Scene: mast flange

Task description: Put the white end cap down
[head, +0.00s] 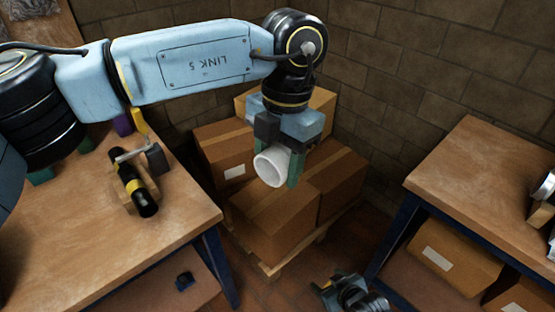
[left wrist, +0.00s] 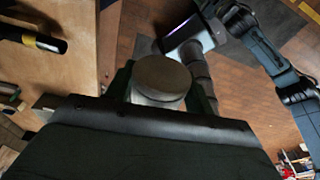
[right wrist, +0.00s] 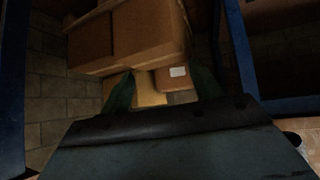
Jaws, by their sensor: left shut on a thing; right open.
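The white end cap (head: 271,168) is a short white cylinder, held in the air by my left gripper (head: 280,165) in the head view, in front of the stacked boxes. It hangs tilted, with its open end toward the camera. In the left wrist view the cap (left wrist: 160,80) sits between the two green fingers, showing a round flat face. My right gripper (head: 345,290) is low at the bottom of the head view, near the floor between the tables. In the right wrist view its green fingers (right wrist: 163,92) are apart with nothing between them.
A wooden table (head: 100,245) at left bears a black and yellow cylinder (head: 133,186) and a few small tools; its right front part is bare. Cardboard boxes (head: 275,222) stand on a pallet (head: 300,250) at the wall. Another wooden table (head: 480,170) stands at right, mostly clear.

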